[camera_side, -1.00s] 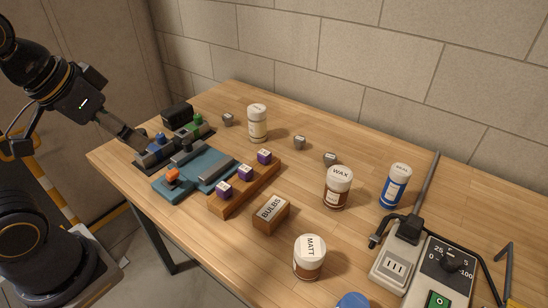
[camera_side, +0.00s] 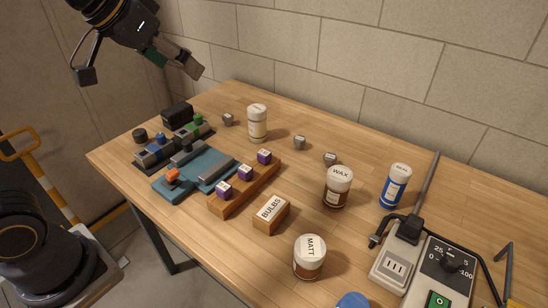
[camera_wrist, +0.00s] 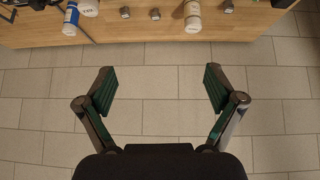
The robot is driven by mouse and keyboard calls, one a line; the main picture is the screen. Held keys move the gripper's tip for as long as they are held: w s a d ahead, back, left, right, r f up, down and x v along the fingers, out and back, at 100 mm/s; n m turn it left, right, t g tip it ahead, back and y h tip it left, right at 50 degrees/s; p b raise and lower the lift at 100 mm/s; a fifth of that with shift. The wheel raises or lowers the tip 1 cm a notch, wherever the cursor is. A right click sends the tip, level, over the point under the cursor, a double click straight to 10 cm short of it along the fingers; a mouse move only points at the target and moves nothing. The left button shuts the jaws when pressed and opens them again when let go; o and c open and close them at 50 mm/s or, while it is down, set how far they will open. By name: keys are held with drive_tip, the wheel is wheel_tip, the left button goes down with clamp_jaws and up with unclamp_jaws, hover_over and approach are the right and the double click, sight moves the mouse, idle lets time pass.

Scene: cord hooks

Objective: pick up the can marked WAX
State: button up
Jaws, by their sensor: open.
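The can marked WAX (camera_side: 338,188) stands upright on the table right of centre in the side view, with a white lid and brown body. A white lid at the top left of the wrist view (camera_wrist: 88,7) is probably the same can; its lettering is too small to read surely. My gripper (camera_side: 196,72) is raised above the far left of the table, well apart from the WAX can. In the wrist view my gripper (camera_wrist: 160,88) has its two fingers wide apart with nothing between them.
A can marked MATT (camera_side: 310,257), a blue can (camera_side: 395,187), a pale can (camera_side: 257,124) and a BULBS block (camera_side: 271,213) stand around. A power unit (camera_side: 425,270) with a dark cord is at right. A blue fixture (camera_side: 200,172) and wooden rack (camera_side: 245,187) are left.

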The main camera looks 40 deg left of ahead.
drive_tip(key=w+d+f+m, duration=0.1)
drive_tip(key=w+d, duration=0.5)
drive_tip(key=w, duration=0.4)
drive_tip(key=m+g+h, duration=0.1)
drive_tip(key=m+g, duration=0.2)
hover_over(336, 175)
drive_tip(key=s+a, duration=0.2)
drive_tip(key=s, duration=0.3)
wheel_tip(336, 175, down, 15)
drive_tip(key=x, duration=1.1)
drive_tip(key=shift+w+d+f, duration=0.1)
drive_tip(key=shift+d, duration=0.1)
drive_tip(key=shift+x, duration=2.75)
drive_tip(key=shift+d, duration=0.1)
drive_tip(key=shift+c, duration=0.4)
drive_tip(key=c, duration=1.3)
drive_tip(key=shift+c, duration=0.6)
